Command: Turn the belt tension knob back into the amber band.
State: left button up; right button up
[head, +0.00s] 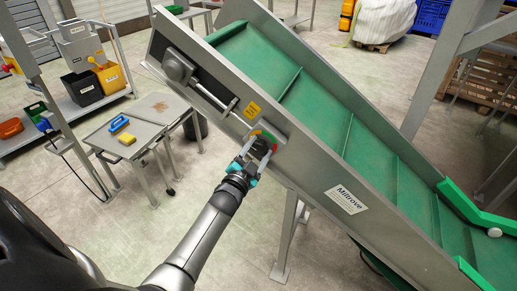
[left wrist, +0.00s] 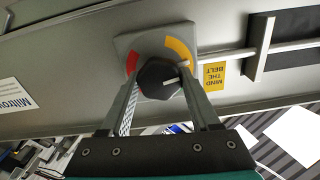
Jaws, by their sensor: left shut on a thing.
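The belt tension knob (left wrist: 157,79) is a dark, many-sided knob on a grey dial plate (left wrist: 124,45) on the conveyor's side. A red band (left wrist: 133,63) is on the plate left of the knob, and the amber band (left wrist: 181,48) curves at upper right. A pale mark on the knob's face points right, towards the amber band's lower end; its exact alignment is unclear. My left gripper (left wrist: 160,90) is shut on the knob, one finger on each side. In the head view, my left gripper (head: 249,160) partly hides the dial. My right gripper is not in view.
The sloping conveyor (head: 300,90) with a green belt fills the right side. A yellow label (head: 252,109) is beside the dial. A small table (head: 137,136) with a blue tool and a yellow block stands left, with a bin shelf (head: 110,100) behind it.

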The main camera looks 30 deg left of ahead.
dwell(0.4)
pick_arm(q)
jog(key=o, duration=1.4)
jog(key=shift+c, duration=0.2)
jog(key=shift+s, duration=0.15)
jog(key=s+d+p, duration=0.1)
jog(key=s+d, duration=0.1)
jog(key=s, duration=1.2)
jog(key=shift+s+d, duration=0.15)
jog(key=shift+s, duration=0.25)
